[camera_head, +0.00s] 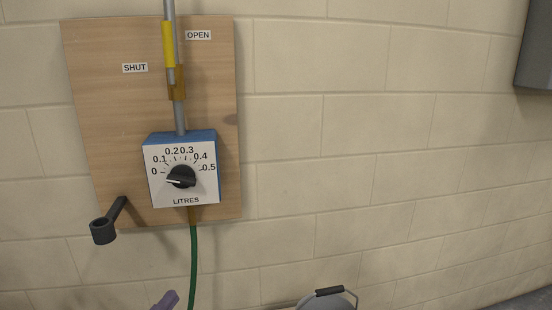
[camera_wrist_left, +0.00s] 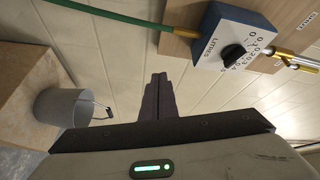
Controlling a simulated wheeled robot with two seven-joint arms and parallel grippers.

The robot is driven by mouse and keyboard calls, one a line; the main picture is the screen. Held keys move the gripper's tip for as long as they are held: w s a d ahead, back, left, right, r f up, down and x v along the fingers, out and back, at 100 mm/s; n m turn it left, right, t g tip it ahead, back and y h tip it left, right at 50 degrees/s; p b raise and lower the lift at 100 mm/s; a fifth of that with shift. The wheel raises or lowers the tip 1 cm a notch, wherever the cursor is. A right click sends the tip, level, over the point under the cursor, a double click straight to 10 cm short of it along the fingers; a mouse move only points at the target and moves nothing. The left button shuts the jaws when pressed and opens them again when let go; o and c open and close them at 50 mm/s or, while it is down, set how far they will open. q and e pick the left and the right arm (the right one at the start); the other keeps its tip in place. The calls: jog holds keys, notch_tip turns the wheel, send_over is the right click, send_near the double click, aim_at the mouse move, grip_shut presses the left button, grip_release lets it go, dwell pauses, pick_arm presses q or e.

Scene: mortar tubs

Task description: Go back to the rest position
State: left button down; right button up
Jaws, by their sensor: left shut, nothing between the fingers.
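My left gripper (camera_head: 166,300) just shows at the bottom edge of the head view, as a purple fingertip below the dial box. In the left wrist view its dark fingers (camera_wrist_left: 157,98) are together with nothing between them. They are apart from the blue and white dial box (camera_wrist_left: 237,38), which is at the upper right there. My right gripper is in neither view.
A yellow lever (camera_head: 168,44) lies along the pipe near the SHUT and OPEN labels. A green hose (camera_head: 193,265) hangs below the box. A black holder (camera_head: 104,230) sticks out at the board's lower left. A grey bucket (camera_wrist_left: 62,108) stands on a surface; the wall at right is mostly bare.

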pick_arm(q)
jog(key=s+d+f+n+g+y, duration=0.1)
jog(key=s+d+f+n+g, duration=0.2)
jog(key=s+f+n, duration=0.4)
jog(key=s+d+f+n+g+y, duration=0.1)
jog(key=s+d+f+n+g, duration=0.2)
jog(key=s+f, duration=1.4)
jog(key=n+g, duration=0.3)
jog(key=n, duration=0.2)
jog(key=shift+s+d+f+n+y, duration=0.3)
jog(key=shift+s+d+y, duration=0.05)
jog(key=shift+y, duration=0.05)
